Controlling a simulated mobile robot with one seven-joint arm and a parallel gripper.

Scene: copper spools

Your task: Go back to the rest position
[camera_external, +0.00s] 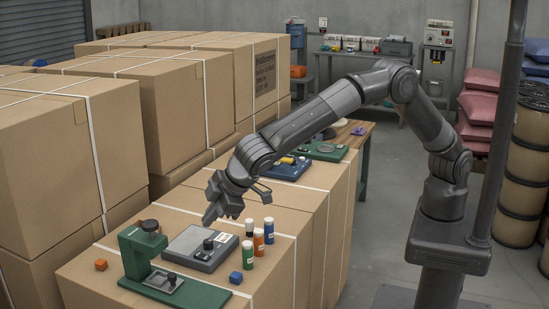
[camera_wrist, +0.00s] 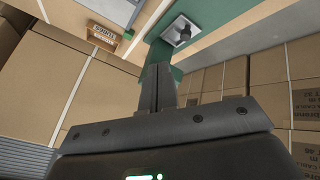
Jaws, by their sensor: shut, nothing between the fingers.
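My gripper (camera_external: 209,218) hangs at the end of my bent arm, above the box top near the front. It is just above the back left part of a grey flat device (camera_external: 190,262) with a dark knob; I cannot tell whether it touches. In the wrist view the two fingers of my gripper (camera_wrist: 162,72) are together with nothing between them. A green stand (camera_external: 133,258) with a dark top stands to the left of the grey device. In the wrist view, a green part with a metal plate (camera_wrist: 180,32) and dark knob lies beyond the fingers.
Several small bottles, among them an orange one (camera_external: 258,243), stand right of the grey device. Blue (camera_external: 284,169) and green (camera_external: 325,151) devices sit farther back. Tall cartons (camera_external: 180,110) rise at left.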

